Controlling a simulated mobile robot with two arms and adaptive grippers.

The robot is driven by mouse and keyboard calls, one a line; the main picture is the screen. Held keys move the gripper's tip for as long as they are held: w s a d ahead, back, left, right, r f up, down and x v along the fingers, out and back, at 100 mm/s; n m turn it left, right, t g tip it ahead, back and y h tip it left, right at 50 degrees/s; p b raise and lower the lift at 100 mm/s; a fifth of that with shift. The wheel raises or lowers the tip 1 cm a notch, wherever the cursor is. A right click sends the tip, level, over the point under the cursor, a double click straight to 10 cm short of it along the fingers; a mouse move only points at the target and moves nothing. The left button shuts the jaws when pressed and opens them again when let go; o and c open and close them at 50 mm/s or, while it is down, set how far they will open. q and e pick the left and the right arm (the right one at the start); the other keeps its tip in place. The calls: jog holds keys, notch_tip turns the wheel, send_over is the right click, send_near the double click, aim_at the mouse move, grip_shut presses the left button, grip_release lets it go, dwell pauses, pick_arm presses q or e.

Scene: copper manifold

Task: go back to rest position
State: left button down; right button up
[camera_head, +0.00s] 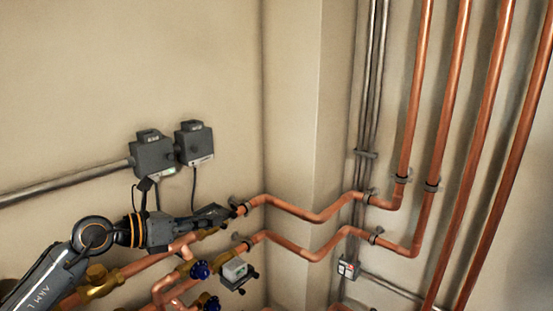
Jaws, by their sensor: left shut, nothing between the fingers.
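My left arm comes in from the lower left. Its gripper (222,214) is shut and empty, pointing right, and in the picture it overlaps the upper copper pipe (290,207) near a pipe clamp. I cannot tell whether it touches the pipe. My right gripper is not in view.
Blue valve handles (200,270) and a grey valve actuator box (235,269) sit on the pipes below my gripper. Two grey boxes (153,155) (195,143) hang on the left wall with cables. Tall copper pipes (447,105) rise at the right. The upper left wall is bare.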

pick_arm(q)
jog(key=s+d+r+n+t+h, duration=0.3)
jog(key=d+n+t+h, duration=0.1)
jog(key=d+n, duration=0.15)
jog(key=s+a+f+n+t+y, duration=0.25)
jog(key=a+f+n+y, duration=0.5)
jog(key=n, duration=0.65)
jog(key=s+a+f+n+t+y, duration=0.25)
jog(key=a+f+n+y, duration=0.25)
jog(key=f+n+y, duration=0.7)
jog(key=s+f+n+g+h, duration=0.1)
jog(key=s+f+n+g, duration=0.75)
jog(key=s, duration=0.25)
jog(key=s+d+f+n+g+h, duration=0.1)
jog(key=s+d+f+g, duration=0.15)
jog(key=s+f, duration=0.4)
jog(key=s+d+f+g+h, duration=0.1)
jog(key=s+f+g+h, duration=0.2)
jog(key=s, duration=0.7)
notch_tip(320, 180, down, 29)
jog(key=s+g+y+b, duration=0.1)
jog(key=s+g+b, duration=0.1)
jog(key=b, duration=0.2)
jog(key=s+a+f+g+b, duration=0.1)
jog(key=s+a+f+b, duration=0.1)
jog(key=s+f, duration=1.3)
notch_tip(320, 180, down, 3)
jog(key=shift+s+a+f+g, duration=0.1)
jog(key=shift+s+a+g, duration=0.25)
jog(key=shift+a, duration=0.2)
